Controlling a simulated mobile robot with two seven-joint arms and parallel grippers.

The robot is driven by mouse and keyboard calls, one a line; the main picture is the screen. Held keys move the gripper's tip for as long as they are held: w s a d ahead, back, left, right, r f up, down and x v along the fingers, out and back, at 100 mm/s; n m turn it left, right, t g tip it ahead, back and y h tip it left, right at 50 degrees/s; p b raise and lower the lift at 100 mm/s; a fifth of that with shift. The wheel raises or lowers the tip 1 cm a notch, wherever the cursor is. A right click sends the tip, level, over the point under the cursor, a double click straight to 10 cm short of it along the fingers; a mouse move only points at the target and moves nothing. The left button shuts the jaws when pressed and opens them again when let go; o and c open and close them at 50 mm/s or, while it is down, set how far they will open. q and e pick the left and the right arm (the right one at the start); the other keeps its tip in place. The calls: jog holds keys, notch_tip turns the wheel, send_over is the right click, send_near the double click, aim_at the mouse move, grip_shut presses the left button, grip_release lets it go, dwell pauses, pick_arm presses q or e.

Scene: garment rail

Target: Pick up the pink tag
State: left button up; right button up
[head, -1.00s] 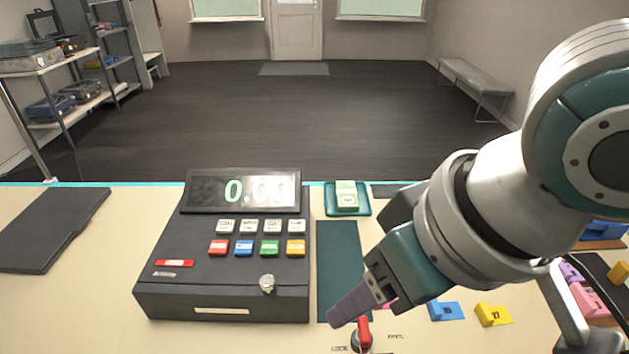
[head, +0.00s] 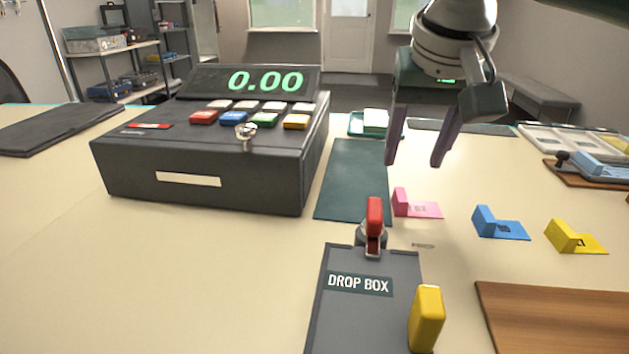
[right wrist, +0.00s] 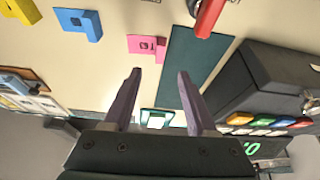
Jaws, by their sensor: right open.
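The pink tag (head: 416,205) lies on the counter at the right edge of the dark green mat (head: 356,182), with a raised block at its left end. My right gripper (head: 413,163) is open and empty above and behind the tag, its two purple fingers pointing down and apart. In the right wrist view the pink tag (right wrist: 147,46) lies beyond the fingertips (right wrist: 158,72), roughly in line with the gap between them. Nothing is between the fingers. My left gripper does not show.
A blue tag (head: 500,224) and a yellow tag (head: 575,238) lie to the right. A red-handled lever (head: 374,218) and the drop box (head: 345,310) stand in front. The cash register (head: 215,150) is left. A wooden board (head: 560,315) lies at front right.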

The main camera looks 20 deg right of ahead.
aim_at(402, 194)
jog(key=x, duration=0.4)
jog(key=b+x, duration=0.1)
jog(key=x, duration=0.3)
jog(key=shift+s+a, duration=0.15)
jog(key=shift+s, duration=0.1)
grip_shut()
